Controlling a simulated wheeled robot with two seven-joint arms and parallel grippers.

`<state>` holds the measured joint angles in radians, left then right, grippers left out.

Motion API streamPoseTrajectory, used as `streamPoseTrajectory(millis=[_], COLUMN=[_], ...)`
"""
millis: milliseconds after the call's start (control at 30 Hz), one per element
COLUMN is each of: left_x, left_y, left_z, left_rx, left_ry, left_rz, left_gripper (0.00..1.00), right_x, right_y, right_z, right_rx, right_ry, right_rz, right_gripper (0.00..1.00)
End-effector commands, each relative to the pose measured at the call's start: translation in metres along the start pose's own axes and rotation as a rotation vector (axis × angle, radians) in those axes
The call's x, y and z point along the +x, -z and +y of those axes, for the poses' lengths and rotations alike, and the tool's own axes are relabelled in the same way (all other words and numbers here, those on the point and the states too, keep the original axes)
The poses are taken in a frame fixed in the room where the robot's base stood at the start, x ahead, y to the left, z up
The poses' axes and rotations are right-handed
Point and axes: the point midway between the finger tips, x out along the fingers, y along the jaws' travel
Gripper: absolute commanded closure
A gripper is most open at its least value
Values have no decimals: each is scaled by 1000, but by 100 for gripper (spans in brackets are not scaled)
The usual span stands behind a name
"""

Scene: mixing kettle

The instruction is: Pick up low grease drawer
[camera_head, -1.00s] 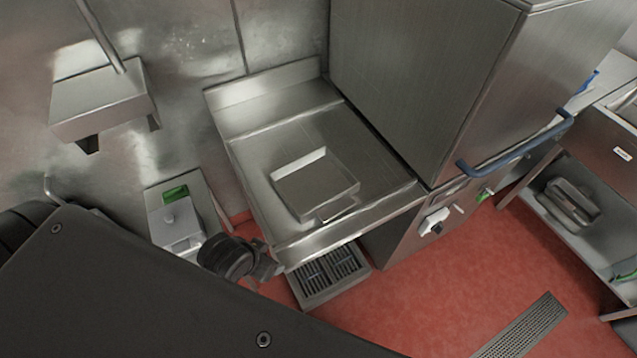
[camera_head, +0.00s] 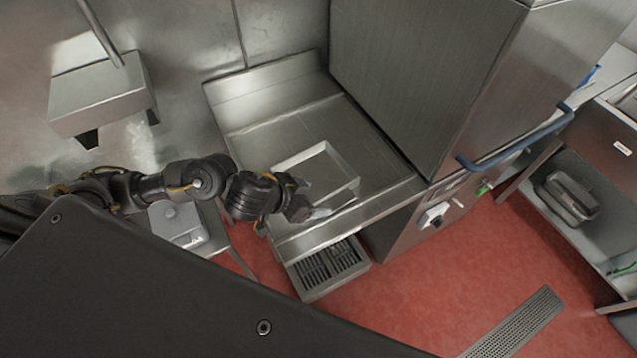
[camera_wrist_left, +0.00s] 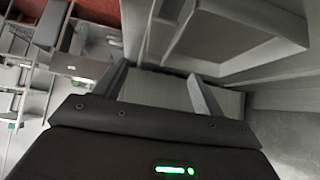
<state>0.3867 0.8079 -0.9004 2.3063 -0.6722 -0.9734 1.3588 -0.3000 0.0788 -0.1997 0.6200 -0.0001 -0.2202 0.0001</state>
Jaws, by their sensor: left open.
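A shallow square metal drawer (camera_head: 343,165) lies on the steel counter, with its open side up. I take it to be the low grease drawer. In the left wrist view it shows at the upper right (camera_wrist_left: 240,40). My left gripper (camera_head: 306,203) is at the drawer's front left edge, by its front tab. The arm hides the drawer's near left corner. In the left wrist view the fingers (camera_wrist_left: 163,90) are spread apart with nothing seen between them. I cannot tell whether they touch the drawer. My right gripper is out of view.
The steel counter (camera_head: 260,140) has a raised back edge and a tall steel cabinet (camera_head: 420,80) with a blue handle (camera_head: 515,145) on its right. A grated drip tray (camera_head: 328,268) sits low below the counter. A shelf unit (camera_head: 590,185) stands at far right.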

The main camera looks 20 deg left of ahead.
Motion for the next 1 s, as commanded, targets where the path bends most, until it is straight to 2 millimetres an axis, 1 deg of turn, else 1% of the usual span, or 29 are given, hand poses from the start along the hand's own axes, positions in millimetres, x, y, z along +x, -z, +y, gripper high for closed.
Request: streamPoseTrajectory(millis=[67, 300, 433, 600, 667, 900, 1000], left_x=[6, 43, 54, 57, 61, 96, 105], left_y=[-1, -2, -1, 0, -1, -4, -3], left_z=[0, 1, 0, 0, 0, 0, 0], left_rx=[-1, -2, -1, -1, -1, -2, -2], left_ry=[-1, -1, 0, 0, 0, 1, 0], left_rz=[0, 1, 1, 2, 1, 0, 1], left_gripper=[30, 30, 30, 30, 30, 30, 30], right_x=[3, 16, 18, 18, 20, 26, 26], right_y=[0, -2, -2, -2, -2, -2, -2], right_z=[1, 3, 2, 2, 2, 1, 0], right_rx=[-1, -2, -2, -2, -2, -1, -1], right_ry=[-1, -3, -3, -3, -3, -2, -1], right_rz=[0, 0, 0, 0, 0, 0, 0], right_gripper=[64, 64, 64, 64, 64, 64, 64])
